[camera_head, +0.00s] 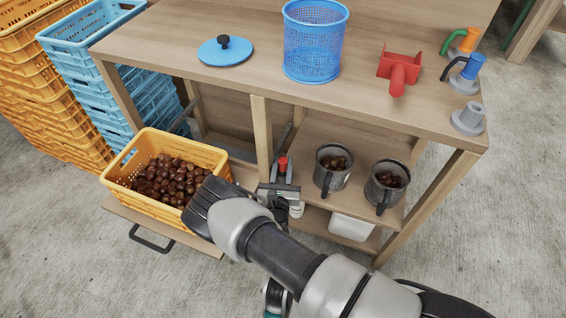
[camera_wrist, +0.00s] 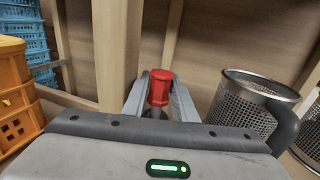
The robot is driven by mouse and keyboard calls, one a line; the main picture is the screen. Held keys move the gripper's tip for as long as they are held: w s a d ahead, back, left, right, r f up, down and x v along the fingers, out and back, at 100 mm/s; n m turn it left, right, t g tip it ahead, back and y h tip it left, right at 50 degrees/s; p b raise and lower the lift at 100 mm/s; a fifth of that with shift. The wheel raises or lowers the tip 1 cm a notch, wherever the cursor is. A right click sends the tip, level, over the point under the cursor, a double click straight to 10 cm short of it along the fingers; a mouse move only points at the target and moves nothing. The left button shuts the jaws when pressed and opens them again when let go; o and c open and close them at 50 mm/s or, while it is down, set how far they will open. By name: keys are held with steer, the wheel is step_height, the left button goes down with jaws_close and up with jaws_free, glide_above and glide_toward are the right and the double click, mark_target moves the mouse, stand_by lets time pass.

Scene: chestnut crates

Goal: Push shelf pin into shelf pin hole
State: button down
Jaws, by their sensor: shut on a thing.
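The shelf pin, a red knob-like piece (camera_head: 283,164), is between the fingers of my gripper (camera_head: 282,176), beside a wooden upright under the tabletop. In the wrist view the red pin (camera_wrist: 161,86) stands between the two grey fingers of my gripper (camera_wrist: 158,102), which are shut on it. Its lower end, darker and metallic, is partly hidden by my gripper body. The wooden upright (camera_wrist: 117,50) rises just left of the pin in the wrist view. I cannot make out the shelf pin hole in either view, nor whether the pin touches wood.
Two mesh cups (camera_head: 333,167) (camera_head: 385,186) with chestnuts stand on the shelf right of my gripper; one cup (camera_wrist: 243,105) is close by. A yellow crate (camera_head: 124,183) of chestnuts sits left on a pulled-out board. The tabletop (camera_head: 250,87) is overhead.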

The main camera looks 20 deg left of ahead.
steer(key=shift+f, duration=1.35)
steer(key=c, duration=1.4)
jaws_free()
steer(key=shift+o, duration=0.2)
steer(key=shift+a, duration=0.2)
steer(key=s+d+p, duration=0.1)
steer(key=s+d, duration=0.1)
steer(key=s, duration=0.6)
steer(key=s+d+p, duration=0.2)
steer(key=s, duration=0.7)
steer(key=shift+p, duration=0.3)
